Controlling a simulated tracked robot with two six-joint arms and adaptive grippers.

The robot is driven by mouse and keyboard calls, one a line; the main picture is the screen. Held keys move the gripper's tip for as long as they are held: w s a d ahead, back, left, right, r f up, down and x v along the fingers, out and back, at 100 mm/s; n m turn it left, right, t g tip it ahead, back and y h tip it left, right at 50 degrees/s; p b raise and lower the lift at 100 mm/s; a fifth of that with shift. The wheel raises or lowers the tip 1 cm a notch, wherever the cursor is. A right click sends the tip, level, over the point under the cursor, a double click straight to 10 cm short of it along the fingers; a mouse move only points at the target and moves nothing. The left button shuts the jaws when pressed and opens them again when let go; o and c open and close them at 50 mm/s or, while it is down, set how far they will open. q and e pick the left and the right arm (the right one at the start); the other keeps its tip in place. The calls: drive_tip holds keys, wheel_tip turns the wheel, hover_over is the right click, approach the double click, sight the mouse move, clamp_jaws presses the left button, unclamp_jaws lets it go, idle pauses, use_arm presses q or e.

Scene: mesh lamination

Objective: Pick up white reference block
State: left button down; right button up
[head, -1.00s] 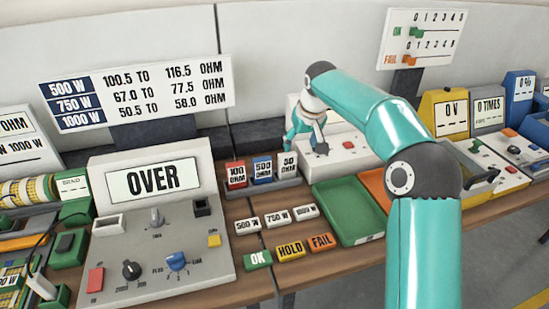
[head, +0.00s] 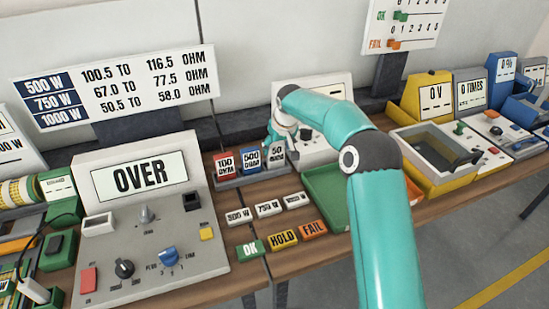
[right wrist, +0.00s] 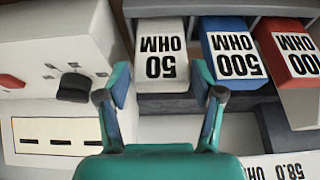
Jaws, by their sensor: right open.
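The white reference block marked 50 OHM (head: 278,153) stands in the dark holder (head: 228,183), at the right end of the row. In the right wrist view the white block (right wrist: 162,60) is upside down, straight ahead between my fingers. My right gripper (head: 275,137) is close to the block and partly overlaps it in the head view. In the right wrist view the right gripper (right wrist: 161,84) is open, with a finger on either side of the block's lower end and nothing held. Whether a finger touches it I cannot tell. My left gripper is not in view.
The blue 500 OHM block (head: 250,157) and red 100 OHM block (head: 225,163) stand beside the white one. A grey-white panel with a black knob (right wrist: 75,88) is close on the other side. A green tray (head: 325,190) and small labels lie in front.

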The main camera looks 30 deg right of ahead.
sight(275, 153)
drive_tip(key=p+x, duration=0.1)
drive_tip(key=x, duration=0.4)
drive_tip(key=shift+s+a, duration=0.1)
drive_tip(key=c, duration=1)
